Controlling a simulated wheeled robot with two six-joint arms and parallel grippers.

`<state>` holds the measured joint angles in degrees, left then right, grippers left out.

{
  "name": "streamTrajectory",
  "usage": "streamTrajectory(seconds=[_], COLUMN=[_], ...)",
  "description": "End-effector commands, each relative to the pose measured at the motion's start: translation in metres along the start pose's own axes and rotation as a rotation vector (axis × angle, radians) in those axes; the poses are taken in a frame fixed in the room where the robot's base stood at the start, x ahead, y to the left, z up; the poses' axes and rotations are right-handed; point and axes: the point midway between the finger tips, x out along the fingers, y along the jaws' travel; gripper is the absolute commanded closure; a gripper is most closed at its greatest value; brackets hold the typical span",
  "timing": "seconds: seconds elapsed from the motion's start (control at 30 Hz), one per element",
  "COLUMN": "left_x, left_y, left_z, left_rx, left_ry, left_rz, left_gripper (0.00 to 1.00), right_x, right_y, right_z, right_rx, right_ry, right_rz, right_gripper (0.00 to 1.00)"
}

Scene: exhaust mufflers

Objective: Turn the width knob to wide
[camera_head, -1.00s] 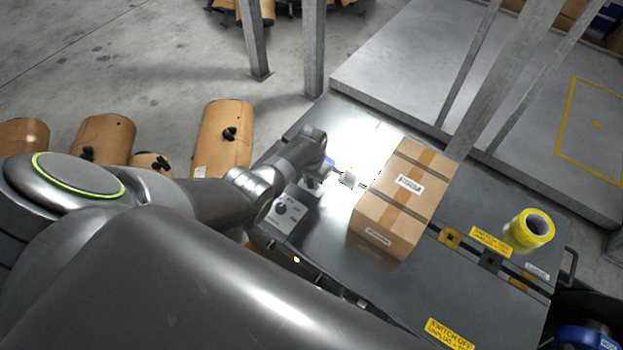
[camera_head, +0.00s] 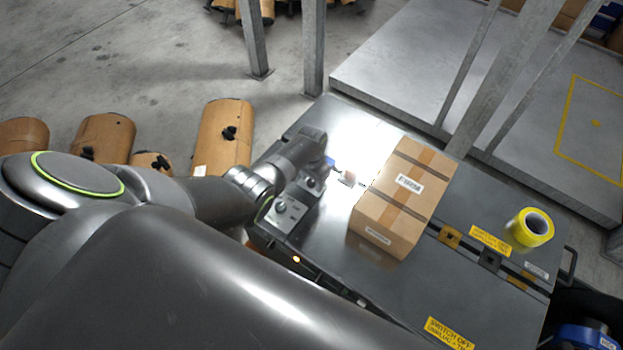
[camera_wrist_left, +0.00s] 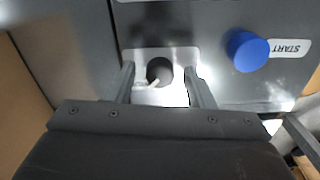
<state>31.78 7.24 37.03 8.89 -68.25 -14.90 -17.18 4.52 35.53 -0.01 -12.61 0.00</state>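A round black knob (camera_wrist_left: 158,71) with a pale pointer mark sits on a light plate in the left wrist view. The mark points toward the lower left of the picture. My left gripper (camera_wrist_left: 160,69) is open, one finger on each side of this knob, with gaps visible. In the head view two dark knobs, a nearer one (camera_head: 280,206) and a farther one (camera_head: 312,184), show on the machine's control panel (camera_head: 292,213). I cannot read which is the width knob. My left wrist hides part of the panel. My right gripper is not in view.
A blue button (camera_wrist_left: 247,51) beside a START label (camera_wrist_left: 289,48) is right of the knob. A cardboard box (camera_head: 403,198) stands on the machine top (camera_head: 400,290), with a yellow tape roll (camera_head: 530,229) farther right.

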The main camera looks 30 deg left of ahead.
Motion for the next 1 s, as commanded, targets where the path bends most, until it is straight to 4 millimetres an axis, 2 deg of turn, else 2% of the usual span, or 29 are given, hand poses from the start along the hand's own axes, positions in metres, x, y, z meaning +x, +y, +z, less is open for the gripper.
streamTrajectory(seconds=[0.27, 0.43, 0.77, 1.0], left_x=[-0.001, -0.012, -0.061, -0.099], left_y=[0.000, 0.000, 0.000, 0.000], left_z=[0.000, -0.001, 0.000, -0.001], left_rx=[-0.001, -0.001, -0.002, 0.000], left_ry=[0.000, 0.002, 0.003, 0.003], left_rz=[0.000, 0.000, 0.000, -0.001], left_gripper=[0.52, 0.52, 0.52, 0.52], right_x=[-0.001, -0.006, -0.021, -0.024], right_y=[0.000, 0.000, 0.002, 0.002], right_z=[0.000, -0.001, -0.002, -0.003], right_rx=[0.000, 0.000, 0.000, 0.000], right_ry=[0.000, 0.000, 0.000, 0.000], right_rz=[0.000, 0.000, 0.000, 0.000], right_gripper=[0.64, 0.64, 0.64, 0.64])
